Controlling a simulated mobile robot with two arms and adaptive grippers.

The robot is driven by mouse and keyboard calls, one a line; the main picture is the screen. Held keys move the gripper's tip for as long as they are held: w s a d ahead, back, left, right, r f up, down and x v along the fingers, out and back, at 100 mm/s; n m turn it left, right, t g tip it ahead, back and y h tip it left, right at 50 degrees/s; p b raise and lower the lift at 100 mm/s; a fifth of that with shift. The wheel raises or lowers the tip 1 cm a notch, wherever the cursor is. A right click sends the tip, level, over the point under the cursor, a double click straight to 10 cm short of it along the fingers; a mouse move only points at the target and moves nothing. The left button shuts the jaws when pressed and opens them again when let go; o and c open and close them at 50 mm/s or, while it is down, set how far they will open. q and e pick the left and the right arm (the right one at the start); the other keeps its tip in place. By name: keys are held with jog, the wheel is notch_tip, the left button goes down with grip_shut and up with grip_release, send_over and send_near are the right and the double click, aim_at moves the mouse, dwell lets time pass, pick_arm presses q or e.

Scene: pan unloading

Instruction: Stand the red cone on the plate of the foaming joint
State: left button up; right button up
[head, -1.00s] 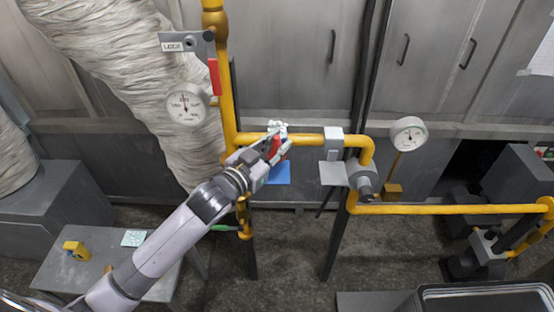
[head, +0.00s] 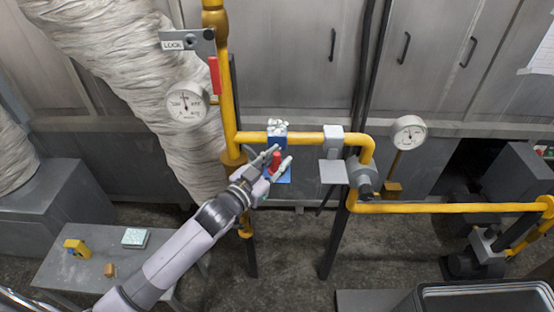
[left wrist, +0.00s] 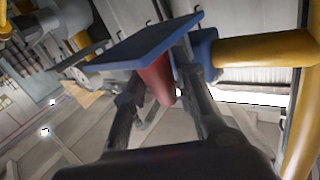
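The red cone (head: 276,159) stands upright on the blue plate (head: 284,179) below the pipe joint with white foam (head: 277,124) and a blue block (head: 277,139). My left gripper (head: 279,157) is open, its fingers spread on either side of the cone. In the left wrist view, which looks turned over, the cone (left wrist: 160,82) points down from the blue plate (left wrist: 145,42), between the fingers (left wrist: 168,100) and apart from them. Part of the cone's base is hidden there by the plate's edge. My right gripper is out of view.
The yellow pipe (head: 305,139) runs just behind the cone. A second joint with a grey plate (head: 333,171) is to the right. A low grey table (head: 75,275) at lower left holds a yellow item (head: 77,249), a pale green box (head: 135,238) and a small brown block (head: 110,270).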

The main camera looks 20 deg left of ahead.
pick_arm(q)
jog(key=shift+o, duration=1.4)
jog(key=shift+r, duration=0.15)
jog(key=b+v, duration=0.2)
jog(key=v, duration=1)
